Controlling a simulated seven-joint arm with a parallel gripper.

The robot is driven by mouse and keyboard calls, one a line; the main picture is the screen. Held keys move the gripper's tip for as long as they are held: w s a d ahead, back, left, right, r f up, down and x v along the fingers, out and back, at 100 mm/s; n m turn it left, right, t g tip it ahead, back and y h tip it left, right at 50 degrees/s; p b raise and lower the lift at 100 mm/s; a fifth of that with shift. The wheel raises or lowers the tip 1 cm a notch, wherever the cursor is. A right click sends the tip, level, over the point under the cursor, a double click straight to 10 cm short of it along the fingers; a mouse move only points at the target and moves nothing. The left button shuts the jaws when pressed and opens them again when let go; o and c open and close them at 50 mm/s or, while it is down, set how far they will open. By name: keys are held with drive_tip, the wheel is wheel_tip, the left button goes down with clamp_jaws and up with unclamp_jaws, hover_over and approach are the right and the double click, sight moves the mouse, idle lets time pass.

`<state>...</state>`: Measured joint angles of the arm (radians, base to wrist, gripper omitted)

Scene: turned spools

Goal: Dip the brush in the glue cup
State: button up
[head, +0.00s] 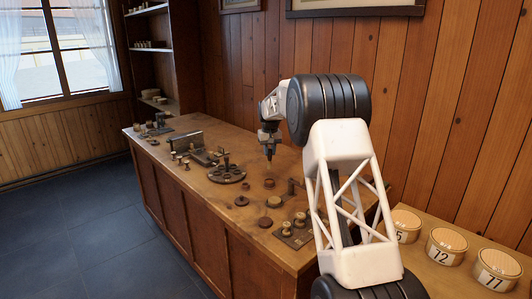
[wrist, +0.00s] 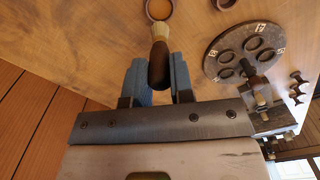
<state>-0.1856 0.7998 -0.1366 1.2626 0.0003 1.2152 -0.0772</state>
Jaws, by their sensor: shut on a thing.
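My gripper (wrist: 160,72) has blue fingers closed on a brush (wrist: 158,62). The brush has a dark brown handle and pale bristles (wrist: 160,32), which point away from the gripper. The glue cup (wrist: 147,10), a dark round cup with amber content, is at the top edge of the wrist view and partly cut off. The bristle tip appears just short of its rim in that picture; the height between them cannot be told. In the head view my gripper (head: 269,141) is above the bench with the brush hanging down. Which small round item there is the cup is unclear.
A round dark plate with holes (wrist: 211,64) lies right of the brush; it also shows in the head view (head: 214,175). Spools and small discs are spread over the wooden bench (head: 215,205). Numbered tubs (head: 447,246) stand at right. A plank wall is behind.

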sight(269, 161)
drive_tip(key=shift+f, duration=0.15)
drive_tip(key=shift+f, duration=2.85)
drive_tip(key=shift+f, duration=0.6)
idle(1.1)
drive_tip(key=shift+r, duration=0.1)
drive_tip(key=shift+r, duration=3.4)
